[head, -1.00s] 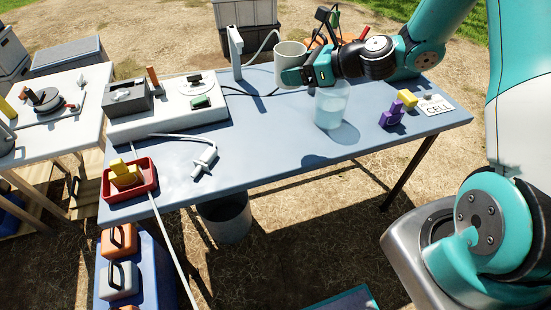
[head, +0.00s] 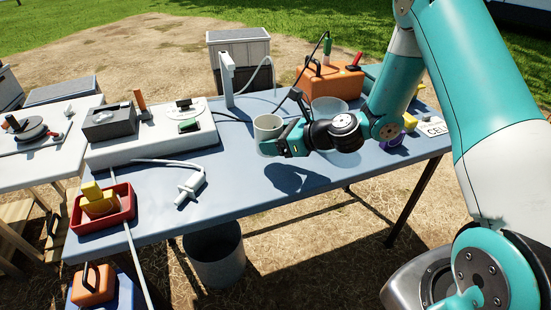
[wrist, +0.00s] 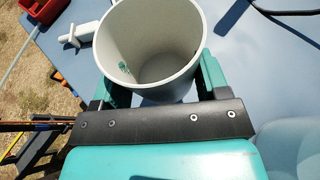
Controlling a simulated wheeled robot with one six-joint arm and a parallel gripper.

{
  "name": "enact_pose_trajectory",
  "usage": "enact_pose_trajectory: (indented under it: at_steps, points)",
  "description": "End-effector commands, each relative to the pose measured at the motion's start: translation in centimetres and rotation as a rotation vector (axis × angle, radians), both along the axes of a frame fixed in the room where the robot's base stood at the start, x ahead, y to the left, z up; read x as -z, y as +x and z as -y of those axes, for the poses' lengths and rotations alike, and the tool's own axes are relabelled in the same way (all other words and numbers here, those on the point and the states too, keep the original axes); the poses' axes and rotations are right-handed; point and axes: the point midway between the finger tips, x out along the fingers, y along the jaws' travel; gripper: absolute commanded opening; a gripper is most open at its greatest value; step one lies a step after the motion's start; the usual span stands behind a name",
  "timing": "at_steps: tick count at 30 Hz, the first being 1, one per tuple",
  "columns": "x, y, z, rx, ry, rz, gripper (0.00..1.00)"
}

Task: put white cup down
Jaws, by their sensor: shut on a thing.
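The white cup (head: 268,128) is upright and empty inside, held in my gripper (head: 282,142) above the blue-grey table (head: 240,195). In the wrist view the cup (wrist: 155,40) sits between the two teal fingers of my gripper (wrist: 155,85), which are shut on its sides. A shadow lies on the table below and right of the gripper, apart from it, so the cup appears raised. The cup's base is partly hidden by the fingers.
A clear container (head: 329,107) stands behind my gripper. A white post with a hose (head: 227,80) and an orange case (head: 330,82) stand at the back. A white valve tube (head: 190,188) and a red tray (head: 122,217) lie left. The table's front middle is clear.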

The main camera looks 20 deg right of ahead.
Motion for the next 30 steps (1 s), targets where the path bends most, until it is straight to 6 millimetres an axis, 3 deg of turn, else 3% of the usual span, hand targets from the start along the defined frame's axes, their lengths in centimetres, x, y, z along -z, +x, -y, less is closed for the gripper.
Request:
enact_pose_trajectory:
  at_steps: [13,24,25,28,30]
  points:
    - [5.0,0.0,0.0,0.001,0.001,-0.001,0.42]
    - [5.4,0.0,0.0,0.0,0.001,0.001,0.42]
    - [5.4,0.0,0.0,0.0,0.001,0.001,0.73]
    - [5.3,0.0,0.0,0.0,0.001,0.001,0.94]
    - [5.3,0.0,0.0,0.0,0.001,0.001,0.94]
